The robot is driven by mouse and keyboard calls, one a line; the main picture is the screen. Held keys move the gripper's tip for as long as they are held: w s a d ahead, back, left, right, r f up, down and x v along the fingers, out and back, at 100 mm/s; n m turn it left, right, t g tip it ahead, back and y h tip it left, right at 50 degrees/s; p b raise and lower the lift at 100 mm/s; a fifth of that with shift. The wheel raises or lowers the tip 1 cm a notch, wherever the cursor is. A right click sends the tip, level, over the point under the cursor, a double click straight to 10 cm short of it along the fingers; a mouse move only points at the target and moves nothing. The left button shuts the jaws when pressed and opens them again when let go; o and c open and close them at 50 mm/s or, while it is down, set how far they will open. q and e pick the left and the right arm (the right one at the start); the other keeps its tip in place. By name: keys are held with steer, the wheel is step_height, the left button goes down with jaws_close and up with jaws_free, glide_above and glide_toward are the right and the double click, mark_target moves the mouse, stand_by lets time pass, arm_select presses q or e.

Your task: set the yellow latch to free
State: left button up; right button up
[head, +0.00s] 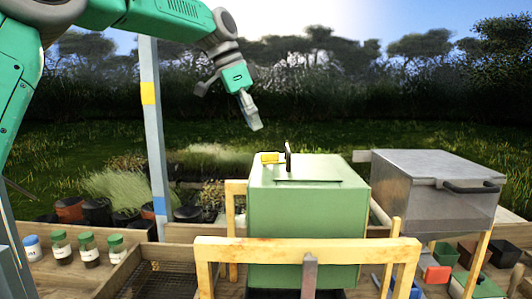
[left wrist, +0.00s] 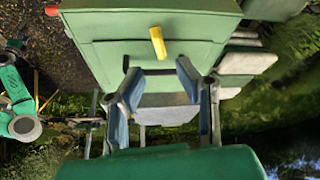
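The yellow latch (head: 270,157) is a small block on top of a green box (head: 305,215), near its far left edge. In the left wrist view the yellow latch (left wrist: 158,42) looks like a short bar, slightly tilted, on the green surface. My left gripper (head: 255,125) hangs above and a little left of the latch, apart from it. My right gripper is not seen.
A short dark upright piece (head: 288,147) stands just right of the latch. A grey metal box (head: 430,190) with a handle stands to the right. A wooden rail (head: 305,250) crosses in front. Lidded jars (head: 88,250) stand at left beside a striped post (head: 154,140).

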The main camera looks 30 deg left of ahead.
mark_target(273, 158)
arm_select(q)
steer(key=x, duration=0.7)
steer(key=shift+w+d+f+p, duration=0.2)
steer(key=shift+d+p, duration=0.1)
steer(key=shift+d, duration=0.05)
steer(key=shift+f, duration=0.2)
steer(key=shift+a+f, duration=0.2)
steer(key=c, duration=0.7)
steer(key=shift+d+r, duration=0.1)
steer(key=shift+d, duration=0.15)
jaws_close()
